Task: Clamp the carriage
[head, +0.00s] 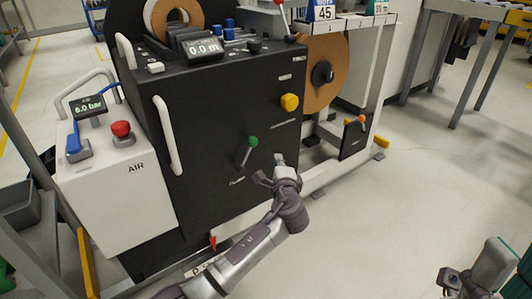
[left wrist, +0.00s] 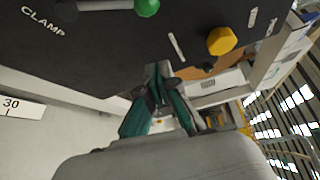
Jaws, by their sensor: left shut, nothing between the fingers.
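The black carriage (head: 215,120) has a lever with a green knob (head: 252,142) on its front face, slanting up to the right. In the left wrist view, the green knob (left wrist: 147,7) is at the top edge, with the word CLAMP beside its lever. A yellow knob (head: 289,102) sits higher to the right; it also shows in the left wrist view (left wrist: 221,40). My left gripper (head: 272,168) is shut and empty, just below and right of the green knob, apart from it. My right gripper (head: 452,281) is at the lower right; its finger opening is unclear.
A white AIR box (head: 115,190) with a red button (head: 121,129) and a 6.0 bar display stands left of the carriage. A brown banding roll (head: 322,85) hangs to the right. A white handle (head: 167,135) juts from the carriage.

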